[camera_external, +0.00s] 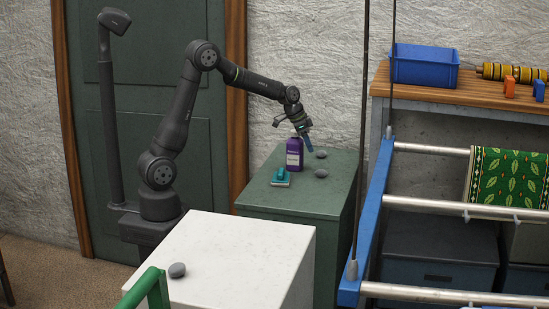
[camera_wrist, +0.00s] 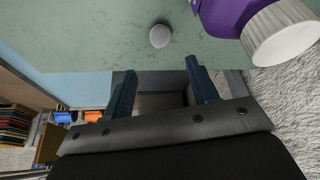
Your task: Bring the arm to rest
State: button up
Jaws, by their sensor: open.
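My gripper (camera_external: 309,146) hangs at the end of the outstretched arm, just right of a purple bottle (camera_external: 294,158) on the green cabinet (camera_external: 260,202). In the wrist view my gripper (camera_wrist: 160,72) has its two blue fingers spread apart with nothing between them. The purple bottle (camera_wrist: 222,14) shows there at the upper right with its white cap (camera_wrist: 280,33), apart from the fingers. A teal scrubber (camera_external: 281,178) lies on the cabinet top left of the bottle; I do not see it in the wrist view.
Two grey stones (camera_external: 321,173) lie on the cabinet top near my gripper. A white table (camera_external: 235,255) in front holds another stone (camera_external: 177,270). A blue hanging frame (camera_external: 372,215) with rails and a green patterned rug (camera_external: 508,180) stands at right, before a workbench with a blue bin (camera_external: 424,66).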

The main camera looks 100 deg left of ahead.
aim_at(319, 170)
jog(key=x, duration=1.2)
jog(key=shift+f, duration=0.3)
notch_tip(319, 170, up, 2)
jog(key=shift+r, duration=0.45)
